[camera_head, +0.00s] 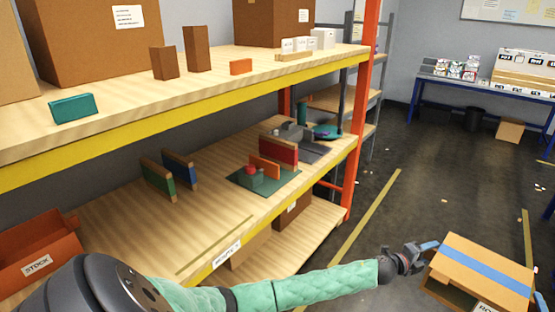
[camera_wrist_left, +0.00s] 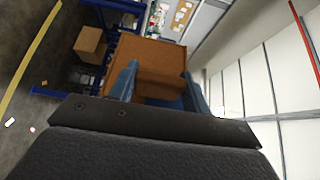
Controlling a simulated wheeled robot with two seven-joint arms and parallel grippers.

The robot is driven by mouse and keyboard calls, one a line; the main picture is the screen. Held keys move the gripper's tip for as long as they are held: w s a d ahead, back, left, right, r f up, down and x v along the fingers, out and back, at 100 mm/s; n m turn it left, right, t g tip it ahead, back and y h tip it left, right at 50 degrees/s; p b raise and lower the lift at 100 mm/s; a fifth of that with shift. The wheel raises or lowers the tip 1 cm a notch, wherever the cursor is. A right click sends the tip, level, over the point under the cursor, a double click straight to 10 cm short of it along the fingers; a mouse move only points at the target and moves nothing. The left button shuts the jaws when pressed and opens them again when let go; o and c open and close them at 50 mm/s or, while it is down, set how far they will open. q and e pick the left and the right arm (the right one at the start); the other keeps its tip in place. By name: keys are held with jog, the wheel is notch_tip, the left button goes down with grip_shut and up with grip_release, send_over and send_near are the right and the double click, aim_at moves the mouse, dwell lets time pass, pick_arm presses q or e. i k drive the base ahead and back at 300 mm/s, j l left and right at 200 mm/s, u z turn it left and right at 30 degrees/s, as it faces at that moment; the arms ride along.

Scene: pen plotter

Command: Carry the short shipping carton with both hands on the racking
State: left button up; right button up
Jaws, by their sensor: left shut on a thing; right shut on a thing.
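The shipping carton (camera_head: 462,268) is a low brown box with a blue tape strip across its top, an opening in its near side and a white label low at the front. It is held up off the floor at the lower right, out in the aisle. My left gripper (camera_head: 430,246) is shut on its left edge. In the left wrist view the carton (camera_wrist_left: 150,55) fills the space between the blue fingers of that gripper (camera_wrist_left: 160,92). My right gripper (camera_head: 541,300) shows only as a blue fingertip at the carton's right side. The racking (camera_head: 110,215) stands at left.
The middle shelf holds a green and a blue upright panel (camera_head: 180,168), a dark green mat (camera_head: 285,183) with parts, and an orange stock bin (camera_head: 35,250). Its front left has bare wood. An orange upright (camera_head: 362,130) stands at the racking's right end. The aisle floor (camera_head: 440,170) is mostly clear.

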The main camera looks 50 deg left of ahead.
aim_at(199, 228)
jog(key=i, duration=1)
jog(key=i+u, duration=0.2)
jog(key=u, duration=2.6)
